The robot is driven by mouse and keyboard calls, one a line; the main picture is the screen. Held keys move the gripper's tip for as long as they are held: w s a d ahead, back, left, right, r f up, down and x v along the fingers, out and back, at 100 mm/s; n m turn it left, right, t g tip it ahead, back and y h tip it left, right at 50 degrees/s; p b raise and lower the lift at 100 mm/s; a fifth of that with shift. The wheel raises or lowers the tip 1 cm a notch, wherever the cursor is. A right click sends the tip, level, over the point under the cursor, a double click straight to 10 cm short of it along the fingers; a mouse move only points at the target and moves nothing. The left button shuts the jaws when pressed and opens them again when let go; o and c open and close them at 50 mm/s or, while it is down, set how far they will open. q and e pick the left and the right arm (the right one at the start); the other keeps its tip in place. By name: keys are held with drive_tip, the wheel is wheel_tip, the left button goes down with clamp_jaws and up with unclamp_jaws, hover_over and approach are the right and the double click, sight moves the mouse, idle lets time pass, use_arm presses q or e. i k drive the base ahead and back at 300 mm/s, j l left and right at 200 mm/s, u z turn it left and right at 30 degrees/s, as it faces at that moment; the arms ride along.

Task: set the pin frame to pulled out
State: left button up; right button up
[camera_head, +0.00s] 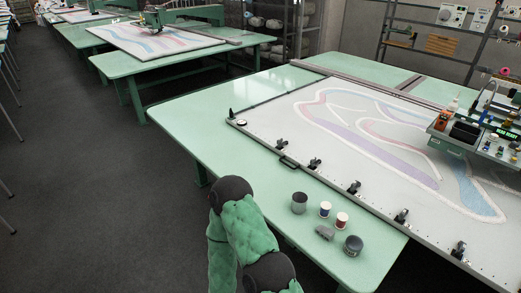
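The pin frame (262,138) lies flat on the pale green gantry table (215,122). It holds a white cloth with a tufted pattern of purple, pink and blue bands. Several dark clamps line its near edge, and a dark handle (288,161) sits on that edge toward the left. The right part of the frame runs out of the picture. A green-padded arm of mine with dark joints rises from the bottom middle, in front of the table. Neither gripper shows.
On the table's near strip stand a grey pot (299,202), thread spools (325,209), a grey lump (325,232) and a dark jar (353,245). The tufting head (455,133) overhangs the cloth at right. Dark floor (90,190) is clear at left.

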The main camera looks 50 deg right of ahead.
sight(377, 140)
drive_tip(key=i, duration=2)
drive_tip(key=i+z, duration=0.15)
drive_tip(key=z, duration=0.25)
drive_tip(key=i+z, duration=0.15)
drive_tip(key=z, duration=0.25)
drive_tip(key=i+j+z, duration=0.1)
drive_tip(key=z, duration=0.35)
drive_tip(key=i+j+z, duration=0.1)
drive_tip(key=z, duration=0.3)
drive_tip(key=j, duration=0.1)
